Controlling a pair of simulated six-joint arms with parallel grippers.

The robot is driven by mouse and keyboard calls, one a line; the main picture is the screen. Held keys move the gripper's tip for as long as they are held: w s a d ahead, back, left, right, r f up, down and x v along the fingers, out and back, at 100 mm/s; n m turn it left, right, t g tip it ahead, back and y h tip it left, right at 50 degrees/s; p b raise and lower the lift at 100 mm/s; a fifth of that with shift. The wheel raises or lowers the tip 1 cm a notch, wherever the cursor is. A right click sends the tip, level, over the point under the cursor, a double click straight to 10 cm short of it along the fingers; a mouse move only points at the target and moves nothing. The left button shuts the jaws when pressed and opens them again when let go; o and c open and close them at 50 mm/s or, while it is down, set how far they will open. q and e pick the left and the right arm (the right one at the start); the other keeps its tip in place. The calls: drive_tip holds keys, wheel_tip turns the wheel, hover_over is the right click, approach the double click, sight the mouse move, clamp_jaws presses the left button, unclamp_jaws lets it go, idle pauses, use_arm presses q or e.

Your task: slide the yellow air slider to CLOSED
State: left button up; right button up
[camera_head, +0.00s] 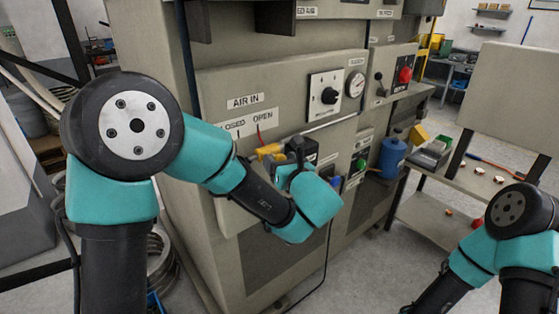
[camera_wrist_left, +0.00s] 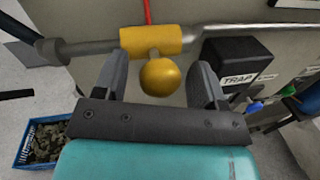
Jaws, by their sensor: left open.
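The yellow air slider (camera_head: 268,150) sits on a grey horizontal rod on the machine front, below the OPEN end of the CLOSED/OPEN label (camera_head: 245,122). In the left wrist view it is a yellow sleeve (camera_wrist_left: 150,40) with a round yellow knob (camera_wrist_left: 160,77) pointing towards me. My left gripper (camera_wrist_left: 158,72) is open, with one finger on each side of the knob and a visible gap to both. In the head view my left gripper (camera_head: 287,168) is just right of and below the slider, partly hidden by my wrist. My right gripper is out of view.
A black TRAP box (camera_wrist_left: 238,65) is close to the right finger. A blue bottle (camera_head: 391,155) and a side table (camera_head: 440,190) are to the right. A blue crate (camera_wrist_left: 42,143) is on the floor.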

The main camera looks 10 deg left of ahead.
use_arm(q)
drive_tip(key=shift+w+a, duration=0.2)
drive_tip(key=shift+w, duration=0.05)
drive_tip(key=shift+c, duration=0.4)
clamp_jaws()
